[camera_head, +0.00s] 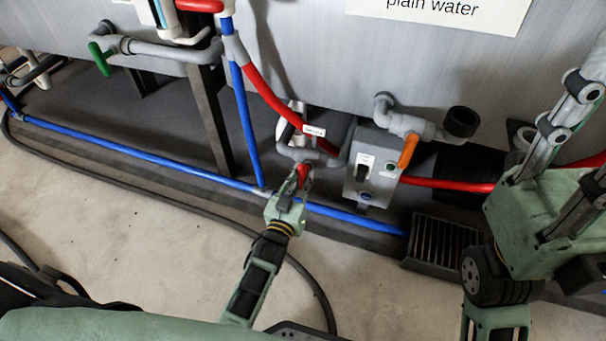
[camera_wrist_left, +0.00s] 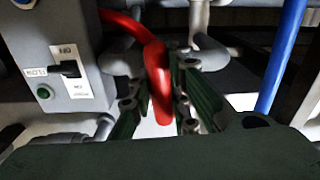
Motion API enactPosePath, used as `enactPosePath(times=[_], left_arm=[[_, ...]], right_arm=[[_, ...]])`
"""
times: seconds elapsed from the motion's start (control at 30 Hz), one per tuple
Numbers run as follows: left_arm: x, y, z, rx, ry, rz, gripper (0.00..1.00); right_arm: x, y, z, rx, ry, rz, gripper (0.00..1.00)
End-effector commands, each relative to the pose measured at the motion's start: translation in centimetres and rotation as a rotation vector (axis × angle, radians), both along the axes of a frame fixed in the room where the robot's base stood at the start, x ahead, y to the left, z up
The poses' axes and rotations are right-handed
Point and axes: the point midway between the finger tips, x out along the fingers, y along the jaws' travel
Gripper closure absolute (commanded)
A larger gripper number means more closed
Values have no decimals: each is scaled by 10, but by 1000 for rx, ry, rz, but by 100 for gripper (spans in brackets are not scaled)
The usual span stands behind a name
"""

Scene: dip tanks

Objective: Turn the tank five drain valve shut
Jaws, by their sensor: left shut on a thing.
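A red valve handle (camera_head: 303,172) sits low on grey pipework below the tank with the "plain water" sign. My left gripper (camera_head: 304,182) is shut on this handle. In the left wrist view the red handle (camera_wrist_left: 158,80) runs down between the two green fingers (camera_wrist_left: 160,105). A small white tag (camera_head: 314,130) above the handle is too small to read, so I cannot tell the tank number. My right gripper (camera_head: 578,105) is at the right edge, its grey finger links pointing up, away from the handle. Its fingertips are partly cut off.
A grey control box (camera_head: 370,165) with a black switch stands close right of the handle. An orange-handled valve (camera_head: 408,150) and a floor grate (camera_head: 440,248) are further right. A blue pipe (camera_head: 150,156) runs along the floor. A green-handled valve (camera_head: 99,58) is at left.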

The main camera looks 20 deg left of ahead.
Motion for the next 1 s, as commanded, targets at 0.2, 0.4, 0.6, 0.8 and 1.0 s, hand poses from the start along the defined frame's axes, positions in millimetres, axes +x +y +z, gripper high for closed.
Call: enactPosePath(times=[0.2, 0.4, 0.6, 0.8, 1.0], left_arm=[[0, 0, 0, 87, -3, 0, 100], [0, 0, -1, 91, -3, 0, 100], [0, 0, -1, 89, -3, 0, 70], [0, 0, 0, 86, -3, 0, 64], [-2, 0, 0, 85, -3, 0, 64]], right_arm=[[0, 0, -2, 1, 11, 1, 60], [0, 0, -2, 1, 10, 1, 60], [0, 0, -2, 1, 10, 1, 60], [0, 0, -2, 1, 9, 1, 60], [0, 0, -1, 1, 10, 1, 60]])
